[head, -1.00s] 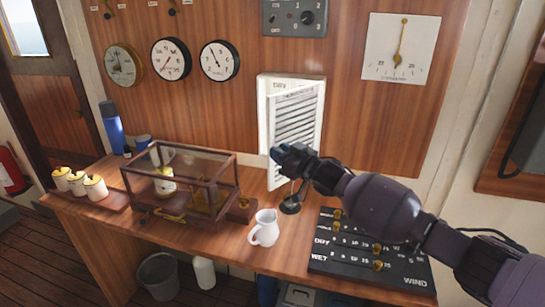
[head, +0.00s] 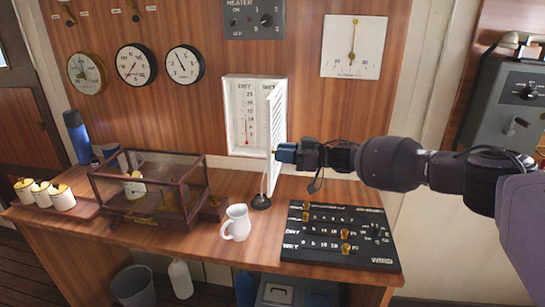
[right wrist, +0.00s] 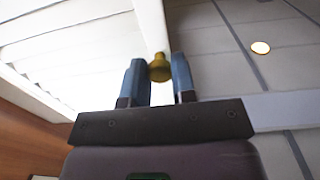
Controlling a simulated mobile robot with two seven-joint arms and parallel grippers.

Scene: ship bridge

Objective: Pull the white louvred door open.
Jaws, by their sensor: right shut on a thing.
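The white louvred door (head: 277,135) belongs to a white box (head: 242,84) on the wood wall. In the head view the door stands swung out, nearly edge-on, and two thermometer scales show inside the box. My right gripper (head: 282,153) is at the door's free edge, coming from the right. In the right wrist view the louvred door (right wrist: 70,50) fills the upper left, and a small brass knob (right wrist: 159,68) sits between the two blue fingers of my right gripper (right wrist: 160,82), which is shut on it. My left gripper is out of view.
Below the door is a wooden desk (head: 175,240) with a white jug (head: 237,223), a glass-sided case (head: 150,190), lidded pots (head: 42,194) and a black panel with brass knobs (head: 338,235). A small dark stand (head: 261,201) is just under the door.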

